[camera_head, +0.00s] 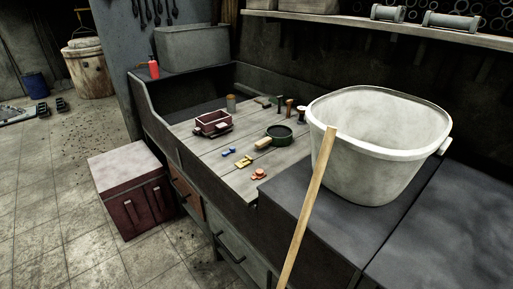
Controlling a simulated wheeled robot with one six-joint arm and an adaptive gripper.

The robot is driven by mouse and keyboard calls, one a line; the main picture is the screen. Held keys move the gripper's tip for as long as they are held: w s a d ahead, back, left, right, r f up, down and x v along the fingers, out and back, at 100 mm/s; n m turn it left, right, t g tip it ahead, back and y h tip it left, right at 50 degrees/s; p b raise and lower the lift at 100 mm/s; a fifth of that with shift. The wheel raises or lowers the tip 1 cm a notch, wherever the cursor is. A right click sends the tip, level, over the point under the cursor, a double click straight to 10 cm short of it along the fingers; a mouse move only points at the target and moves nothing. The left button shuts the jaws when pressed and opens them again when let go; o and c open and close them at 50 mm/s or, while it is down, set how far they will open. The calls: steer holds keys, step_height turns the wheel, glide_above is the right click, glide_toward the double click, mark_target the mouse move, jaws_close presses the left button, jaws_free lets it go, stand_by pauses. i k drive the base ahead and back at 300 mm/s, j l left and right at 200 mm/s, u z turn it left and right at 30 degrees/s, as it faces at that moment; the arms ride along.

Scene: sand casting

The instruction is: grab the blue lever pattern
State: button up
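The small blue lever pattern (228,152) lies on the wooden work surface (190,138) of the bench, near its front edge. A yellow piece (243,162) lies just to its right and nearer, and an orange piece (259,174) lies further right. The blue pattern is small in the picture, so its exact shape is hard to make out. My gripper is not in view.
A dark red box-like flask (212,123) stands behind the blue pattern. A green round pan (279,134) is to the right. A large white bucket (375,150) stands at right, with a wooden pole (308,205) before it. A red chest (130,190) sits on the floor.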

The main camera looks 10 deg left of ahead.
mark_target(232, 149)
steer(key=j+z, duration=0.2)
steer(key=j, duration=0.55)
steer(key=j+z, duration=0.2)
steer(key=j, duration=0.5)
steer(key=k+j+z, duration=0.2)
steer(key=j, duration=0.55)
steer(key=i, duration=0.05)
